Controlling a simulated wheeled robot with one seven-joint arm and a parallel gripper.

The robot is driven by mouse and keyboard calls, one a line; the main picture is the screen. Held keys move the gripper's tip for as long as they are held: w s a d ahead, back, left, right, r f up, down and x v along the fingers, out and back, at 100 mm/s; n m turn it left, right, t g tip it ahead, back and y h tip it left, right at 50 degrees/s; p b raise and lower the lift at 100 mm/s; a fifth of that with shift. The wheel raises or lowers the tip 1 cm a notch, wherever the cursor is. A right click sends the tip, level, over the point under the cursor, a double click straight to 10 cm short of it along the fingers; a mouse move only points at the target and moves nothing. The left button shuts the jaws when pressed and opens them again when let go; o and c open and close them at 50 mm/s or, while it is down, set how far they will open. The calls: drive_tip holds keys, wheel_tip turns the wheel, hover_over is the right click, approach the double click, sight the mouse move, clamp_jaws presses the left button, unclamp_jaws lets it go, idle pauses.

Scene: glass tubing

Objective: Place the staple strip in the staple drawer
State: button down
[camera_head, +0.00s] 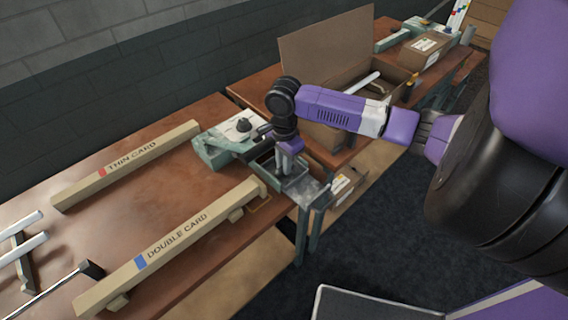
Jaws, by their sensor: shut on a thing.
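My gripper (285,168) points down at the right end of the near table, over the open green drawer (297,187) of a green and white stapling machine (222,146). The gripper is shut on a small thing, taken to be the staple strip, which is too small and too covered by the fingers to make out. The fingertips are at or just above the drawer's opening; I cannot tell whether the strip touches the drawer floor. My wrist hides part of the machine and the drawer's back side.
Two long wooden rails, "THIN CARD" (128,164) and "DOUBLE CARD" (170,247), lie on the brown table (125,205) to the left. An open cardboard box (335,62) stands behind my arm on a second table. A dark carpet lies at the right front.

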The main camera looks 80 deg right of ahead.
drive_tip(key=c, duration=1.4)
unclamp_jaws()
drive_tip(key=shift+f, duration=0.1)
wheel_tip(320, 180, up, 12)
drive_tip(key=shift+r+b, duration=0.15)
drive_tip(key=shift+b, duration=0.45)
